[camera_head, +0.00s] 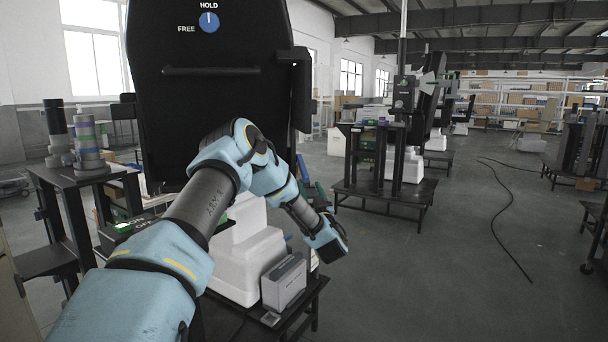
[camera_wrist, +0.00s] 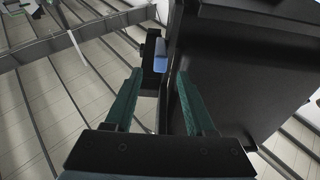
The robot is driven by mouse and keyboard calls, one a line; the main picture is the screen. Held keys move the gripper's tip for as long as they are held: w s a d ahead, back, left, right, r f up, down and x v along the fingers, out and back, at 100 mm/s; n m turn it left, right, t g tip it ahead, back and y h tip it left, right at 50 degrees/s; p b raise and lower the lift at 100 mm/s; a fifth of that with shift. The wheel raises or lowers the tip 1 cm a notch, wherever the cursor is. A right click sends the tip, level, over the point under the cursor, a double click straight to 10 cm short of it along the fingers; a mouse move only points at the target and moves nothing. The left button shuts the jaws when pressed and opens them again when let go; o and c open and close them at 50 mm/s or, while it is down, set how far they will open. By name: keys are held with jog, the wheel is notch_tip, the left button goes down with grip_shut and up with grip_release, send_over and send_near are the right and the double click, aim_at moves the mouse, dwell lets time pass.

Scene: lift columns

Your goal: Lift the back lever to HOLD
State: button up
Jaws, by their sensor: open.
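A tall black back panel (camera_head: 225,110) stands in front of me. Near its top is a blue dial (camera_head: 209,22) marked HOLD and FREE, with its white pointer upright toward HOLD. In the wrist view, a blue-tipped black lever (camera_wrist: 161,56) sticks out beside the edge of the dark panel (camera_wrist: 225,75). My gripper (camera_wrist: 160,74) is open, with its two green fingers on either side of the lever's line. Contact cannot be told. In the head view my arm reaches past the panel's lower right, and the lever cannot be clearly made out.
A horizontal bar (camera_head: 211,71) crosses the panel, and a black bracket (camera_head: 298,88) juts from its right edge. White blocks (camera_head: 247,262) and a grey box (camera_head: 284,281) stand below my arm. A side table (camera_head: 75,176) is at left. Open floor lies right.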

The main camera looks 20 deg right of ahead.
aim_at(304, 167)
jog(key=p+x, duration=0.1)
jog(key=x, duration=0.9)
grip_shut()
dwell(1.3)
